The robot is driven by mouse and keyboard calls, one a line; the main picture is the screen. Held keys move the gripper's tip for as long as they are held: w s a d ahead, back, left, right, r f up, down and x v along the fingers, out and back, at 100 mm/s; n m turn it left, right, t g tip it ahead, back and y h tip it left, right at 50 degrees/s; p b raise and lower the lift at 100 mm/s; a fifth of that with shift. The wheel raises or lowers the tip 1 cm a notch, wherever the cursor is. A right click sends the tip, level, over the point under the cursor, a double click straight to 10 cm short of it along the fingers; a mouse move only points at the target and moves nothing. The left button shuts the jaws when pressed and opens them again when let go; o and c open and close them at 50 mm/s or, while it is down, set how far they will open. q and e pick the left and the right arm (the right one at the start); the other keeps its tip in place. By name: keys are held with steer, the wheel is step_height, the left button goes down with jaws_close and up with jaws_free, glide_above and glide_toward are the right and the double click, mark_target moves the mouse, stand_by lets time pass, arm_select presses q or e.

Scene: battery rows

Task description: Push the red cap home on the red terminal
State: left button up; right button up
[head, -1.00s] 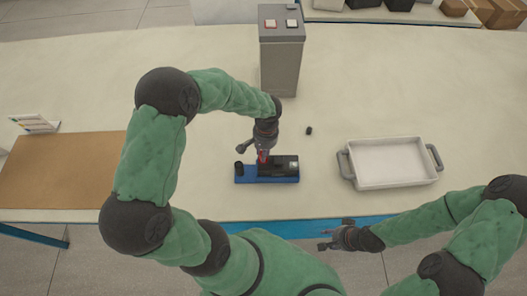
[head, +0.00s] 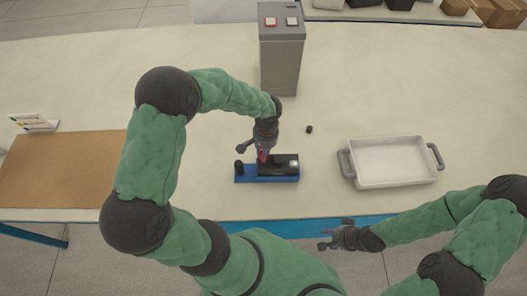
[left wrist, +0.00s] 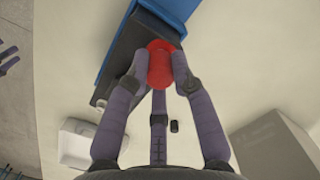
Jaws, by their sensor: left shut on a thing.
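The red cap (left wrist: 161,65) sits between the fingertips of my left gripper (head: 262,156) in both views; a bit of its red shows in the head view. My left gripper is shut on it, pointing down over the black battery (head: 280,166). The battery lies in a blue holder (head: 252,180) on the table. The cap is at the battery's top edge in the left wrist view. The red terminal is hidden, so I cannot tell how far the cap sits on it. My right gripper (head: 335,236) is open and empty, by the table's front edge.
A small black piece (head: 309,129) lies loose behind the battery. Another dark piece (head: 239,166) is at the holder's left end. A grey pillar with buttons (head: 281,60) stands behind. A white tray (head: 390,163) is right, a brown mat (head: 60,170) left.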

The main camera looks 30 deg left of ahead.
arm_select(q)
steer(key=shift+f+b, duration=0.4)
steer(key=shift+f, duration=0.05)
stand_by(0.4)
steer(key=o, duration=1.3)
steer(key=shift+o, duration=0.2)
steer(key=shift+r, duration=0.1)
steer(key=shift+r+p, duration=2.45)
steer(key=shift+r, duration=1)
